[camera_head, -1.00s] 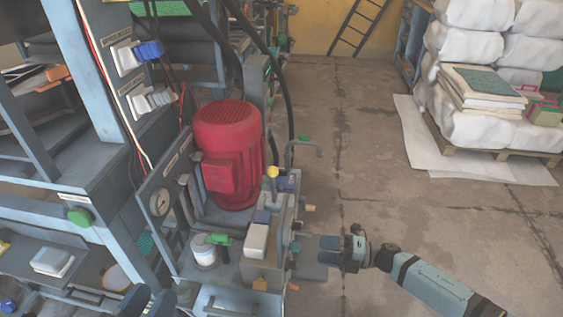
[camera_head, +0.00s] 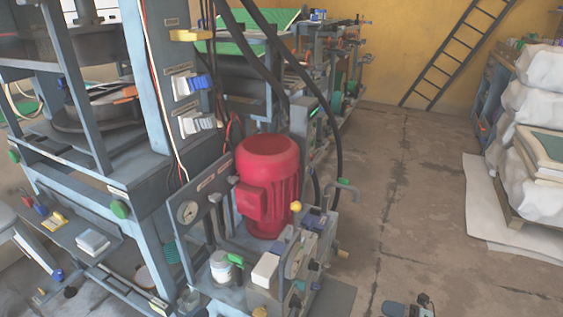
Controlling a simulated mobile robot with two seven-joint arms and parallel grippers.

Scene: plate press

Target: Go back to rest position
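My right gripper (camera_head: 408,309) shows only in part at the bottom edge of the head view, right of the press's pump unit. It is apart from the unit, over the floor, and too much is cut off to tell whether it is open. My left gripper is out of view. The plate press (camera_head: 150,130) with its blue-grey frame stands at the left. Its pump unit carries a red motor (camera_head: 267,190), a round gauge (camera_head: 187,212), a yellow-knobbed lever (camera_head: 296,207) and a white box (camera_head: 265,270).
White sacks (camera_head: 535,110) on a pallet stand at the right, with boards (camera_head: 540,150) against them. A ladder (camera_head: 447,55) leans on the yellow wall at the back. The concrete floor (camera_head: 400,200) between press and sacks is clear.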

